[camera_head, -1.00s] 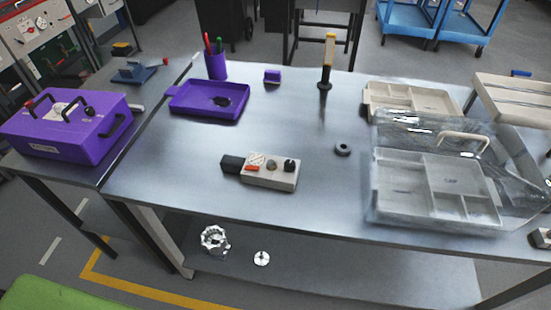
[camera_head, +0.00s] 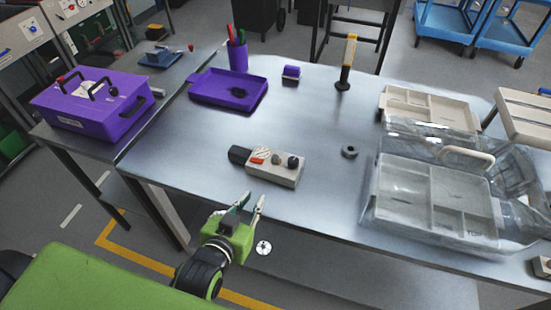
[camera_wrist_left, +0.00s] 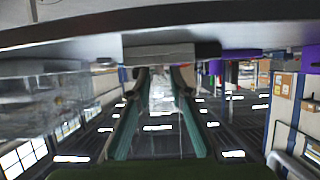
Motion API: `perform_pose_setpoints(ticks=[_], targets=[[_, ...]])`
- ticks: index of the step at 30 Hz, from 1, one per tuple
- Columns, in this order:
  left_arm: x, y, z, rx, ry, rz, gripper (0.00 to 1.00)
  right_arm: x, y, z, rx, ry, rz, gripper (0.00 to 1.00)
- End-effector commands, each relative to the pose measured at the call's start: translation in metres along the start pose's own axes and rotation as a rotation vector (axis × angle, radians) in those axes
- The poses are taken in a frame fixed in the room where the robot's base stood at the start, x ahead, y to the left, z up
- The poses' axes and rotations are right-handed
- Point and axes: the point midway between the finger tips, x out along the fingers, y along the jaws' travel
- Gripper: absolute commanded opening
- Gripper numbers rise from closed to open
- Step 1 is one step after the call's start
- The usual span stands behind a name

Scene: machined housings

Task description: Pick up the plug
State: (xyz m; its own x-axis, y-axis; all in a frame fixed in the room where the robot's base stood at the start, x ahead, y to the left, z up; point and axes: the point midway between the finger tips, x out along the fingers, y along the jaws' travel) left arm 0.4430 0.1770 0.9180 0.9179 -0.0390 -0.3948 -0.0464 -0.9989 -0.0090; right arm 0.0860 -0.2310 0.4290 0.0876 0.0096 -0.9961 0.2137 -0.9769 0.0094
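I cannot tell for certain which thing is the plug. A black block (camera_head: 239,155) sits at the left end of a pale box (camera_head: 283,176) with a red switch and dark knobs, in the middle of the metal table. A dark piece (camera_head: 238,92) lies in the purple tray (camera_head: 206,98). My left gripper (camera_head: 252,200) is open and empty, in front of the table's near edge, nearer than the box. In the left wrist view its fingers (camera_wrist_left: 160,82) are apart, with the pale box (camera_wrist_left: 150,56) and black block (camera_wrist_left: 208,50) beyond them. My right gripper is not in view.
A black ring (camera_head: 349,152) lies right of the pale box. A transparent case with a compartment tray (camera_head: 425,200) fills the table's right side. A purple cup (camera_head: 238,58), purple block (camera_head: 291,74) and yellow-handled tool (camera_head: 347,62) stand behind. A purple case (camera_head: 92,105) is on the left table.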

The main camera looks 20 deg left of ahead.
Motion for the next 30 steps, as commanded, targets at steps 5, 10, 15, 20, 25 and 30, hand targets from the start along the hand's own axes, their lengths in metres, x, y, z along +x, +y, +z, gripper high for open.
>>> perform_pose_setpoints(ticks=[5, 10, 15, 20, 25, 30], targets=[[0.003, 0.004, -0.023, -0.01, 0.143, -0.008, 0.19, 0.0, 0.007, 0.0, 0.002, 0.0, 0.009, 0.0], [0.008, 0.005, -0.035, -0.011, 0.205, -0.01, 0.19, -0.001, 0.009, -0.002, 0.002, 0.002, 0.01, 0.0], [0.034, 0.005, -0.044, -0.011, 0.211, -0.01, 0.19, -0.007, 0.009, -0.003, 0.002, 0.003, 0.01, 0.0], [0.063, 0.005, -0.049, -0.012, 0.209, -0.009, 0.19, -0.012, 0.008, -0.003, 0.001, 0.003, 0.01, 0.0], [0.083, 0.005, -0.052, -0.012, 0.208, -0.009, 0.19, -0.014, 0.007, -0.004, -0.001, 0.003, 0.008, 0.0], [0.091, 0.005, -0.052, -0.012, 0.208, -0.009, 0.19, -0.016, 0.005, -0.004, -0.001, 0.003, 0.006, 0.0]])
